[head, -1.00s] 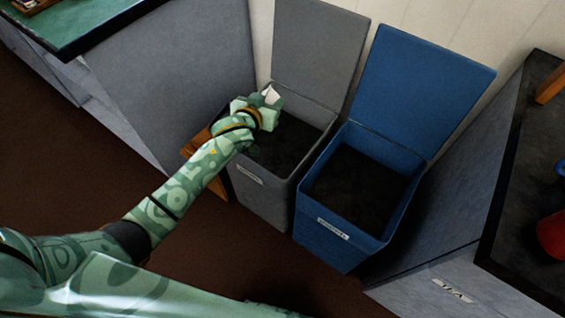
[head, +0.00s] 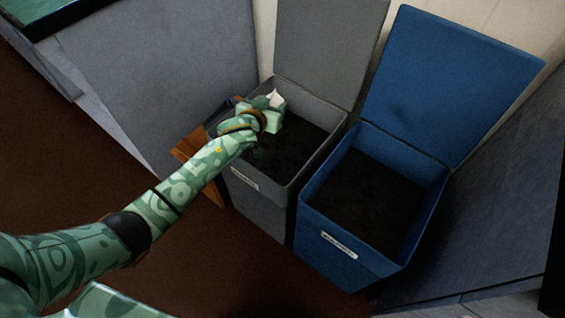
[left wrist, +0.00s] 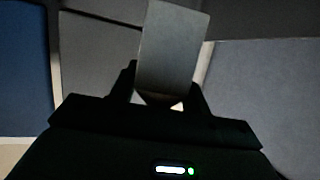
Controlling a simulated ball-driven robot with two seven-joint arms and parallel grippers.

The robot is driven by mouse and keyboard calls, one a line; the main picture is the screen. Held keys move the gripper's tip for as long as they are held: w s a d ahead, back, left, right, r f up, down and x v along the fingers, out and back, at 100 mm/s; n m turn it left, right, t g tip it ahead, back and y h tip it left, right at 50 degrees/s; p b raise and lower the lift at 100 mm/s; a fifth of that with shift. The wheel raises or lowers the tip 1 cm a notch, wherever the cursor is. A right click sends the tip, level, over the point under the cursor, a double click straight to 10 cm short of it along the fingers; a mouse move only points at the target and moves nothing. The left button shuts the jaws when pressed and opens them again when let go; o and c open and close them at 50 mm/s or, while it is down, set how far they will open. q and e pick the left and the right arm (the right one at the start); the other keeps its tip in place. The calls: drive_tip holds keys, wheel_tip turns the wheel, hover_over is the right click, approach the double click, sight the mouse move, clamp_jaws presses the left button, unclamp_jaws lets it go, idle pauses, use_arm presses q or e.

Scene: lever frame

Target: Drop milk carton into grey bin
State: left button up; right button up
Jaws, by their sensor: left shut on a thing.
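The milk carton (head: 275,98) shows as a small white shape at the end of my left arm in the head view. My left gripper (head: 268,106) is shut on it, over the back left part of the open grey bin (head: 262,207). The left wrist view shows the carton (left wrist: 172,50) as a grey block standing out between the dark fingers of the left gripper (left wrist: 160,95). The gripper hides part of the carton. My right gripper is not in view.
An open blue bin (head: 345,262) stands right of the grey bin, its blue lid (head: 445,85) raised. The grey lid (head: 328,45) is raised against the wall. A wooden piece (head: 190,148) is left of the grey bin. A grey cabinet side (head: 160,80) stands behind it.

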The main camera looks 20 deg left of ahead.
use_arm(q)
drive_tip(key=shift+r, duration=0.1)
drive_tip(key=o, duration=1)
drive_tip(key=p+v, duration=0.9)
drive_tip(key=v, duration=0.7)
drive_tip(key=shift+s, duration=0.15)
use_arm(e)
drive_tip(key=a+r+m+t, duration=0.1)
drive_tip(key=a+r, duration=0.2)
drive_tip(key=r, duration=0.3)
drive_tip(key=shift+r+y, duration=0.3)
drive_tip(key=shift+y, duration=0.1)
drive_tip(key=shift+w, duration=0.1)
